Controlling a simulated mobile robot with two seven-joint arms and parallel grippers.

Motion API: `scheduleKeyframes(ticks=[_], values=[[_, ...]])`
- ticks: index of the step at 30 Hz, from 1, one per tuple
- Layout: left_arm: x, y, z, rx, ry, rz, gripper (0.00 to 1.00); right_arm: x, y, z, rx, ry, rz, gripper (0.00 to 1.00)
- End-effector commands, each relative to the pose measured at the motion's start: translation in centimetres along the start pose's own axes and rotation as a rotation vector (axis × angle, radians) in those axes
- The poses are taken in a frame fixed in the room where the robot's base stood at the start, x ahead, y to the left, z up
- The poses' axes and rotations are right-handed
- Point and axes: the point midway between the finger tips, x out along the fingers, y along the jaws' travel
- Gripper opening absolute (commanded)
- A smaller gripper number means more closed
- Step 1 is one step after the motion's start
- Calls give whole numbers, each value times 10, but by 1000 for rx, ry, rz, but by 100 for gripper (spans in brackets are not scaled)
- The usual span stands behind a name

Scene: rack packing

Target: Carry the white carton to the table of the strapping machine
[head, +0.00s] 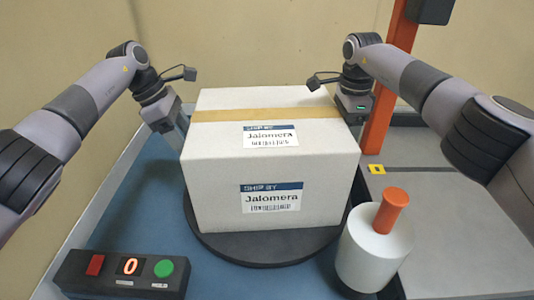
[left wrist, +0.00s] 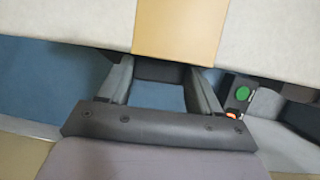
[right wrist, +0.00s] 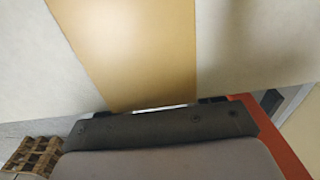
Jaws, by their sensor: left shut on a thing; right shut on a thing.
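The white carton (head: 265,165) has a tan tape strip and two "Jalomera" labels. It stands upright over a round black turntable (head: 270,248) in the head view; whether it rests on it or is slightly raised I cannot tell. My left gripper (head: 180,138) is shut on the carton's left side; its two fingers meet the carton by the tape in the left wrist view (left wrist: 160,75). My right gripper (head: 355,117) is shut on the carton's upper right side, its fingertips mostly hidden. A grey surface (head: 425,170) with an orange post (head: 385,95), possibly the strapping machine's table, lies to the right.
A white roll with an orange handle (head: 375,245) stands close to the carton's front right. The blue table (head: 130,205) is bare on the left. Wooden pallets (right wrist: 35,155) show in the right wrist view.

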Motion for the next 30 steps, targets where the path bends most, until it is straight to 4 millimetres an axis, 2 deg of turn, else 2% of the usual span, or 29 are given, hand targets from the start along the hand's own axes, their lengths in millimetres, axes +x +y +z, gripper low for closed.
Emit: scheduleKeyframes(ticks=[8,24,30], values=[[-11,1,6,4,-3,5,0,-11,-1,0,-1,0,-4,0],[-44,1,20,4,-3,5,0,-47,-1,0,-1,0,-4,0],[-49,1,21,4,-3,5,0,-52,-1,0,-1,0,-4,0]])
